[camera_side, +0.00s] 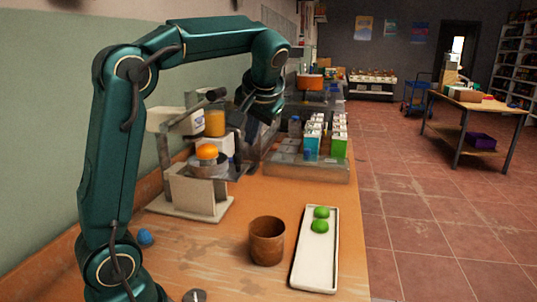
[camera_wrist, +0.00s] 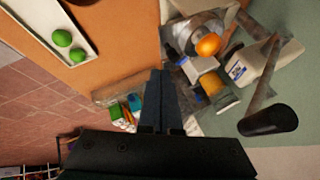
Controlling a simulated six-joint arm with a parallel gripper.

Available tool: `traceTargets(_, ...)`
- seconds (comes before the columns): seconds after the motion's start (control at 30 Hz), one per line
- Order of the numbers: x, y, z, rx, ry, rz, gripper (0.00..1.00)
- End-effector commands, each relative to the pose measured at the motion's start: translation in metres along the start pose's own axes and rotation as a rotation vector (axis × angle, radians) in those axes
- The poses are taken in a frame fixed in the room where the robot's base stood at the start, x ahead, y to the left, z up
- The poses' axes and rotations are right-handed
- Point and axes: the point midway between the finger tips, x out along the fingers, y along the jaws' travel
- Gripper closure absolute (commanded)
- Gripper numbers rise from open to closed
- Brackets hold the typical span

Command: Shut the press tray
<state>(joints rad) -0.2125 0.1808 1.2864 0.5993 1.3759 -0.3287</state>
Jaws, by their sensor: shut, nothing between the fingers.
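The press (camera_side: 188,192) is a cream machine with a dark-ended lever (camera_side: 215,94), standing on the wooden counter by the wall. Its grey metal tray (camera_side: 215,172) holds an orange (camera_side: 206,152) and appears to jut out in front of the press head. In the wrist view the tray (camera_wrist: 182,38) and orange (camera_wrist: 208,44) lie at the upper right, beside the press head (camera_wrist: 250,72). My gripper (camera_side: 262,128) is shut and empty, above and to the right of the tray. Its fingers (camera_wrist: 160,74) point towards the counter in the wrist view, apart from the tray.
A metal crate (camera_side: 305,170) with several cartons (camera_side: 338,140) stands beyond the press. A wooden cup (camera_side: 267,243) and a white dish (camera_side: 316,265) with two green limes (camera_side: 320,220) are nearer. A blue ball (camera_side: 145,237) lies by my base.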

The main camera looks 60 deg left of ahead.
Motion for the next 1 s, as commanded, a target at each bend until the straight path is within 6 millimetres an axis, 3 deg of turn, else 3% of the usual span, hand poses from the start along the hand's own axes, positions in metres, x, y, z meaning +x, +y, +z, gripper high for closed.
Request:
traceTargets(0.1,0.021,-0.011,0.015,0.004,-0.069,-0.171,1.00)
traceTargets(0.27,0.045,-0.002,0.026,0.140,-0.079,-0.474,1.00)
traceTargets(0.37,0.050,0.015,0.024,0.264,-0.006,-0.648,1.00)
traceTargets(0.5,0.050,0.052,0.020,0.448,0.144,-0.814,1.00)
traceTargets(0.73,0.051,0.100,0.028,0.642,0.257,-0.870,1.00)
traceTargets(0.83,0.052,0.102,0.027,0.652,0.265,-0.866,1.00)
traceTargets(1.0,0.066,0.087,0.018,0.647,0.260,-0.867,1.00)
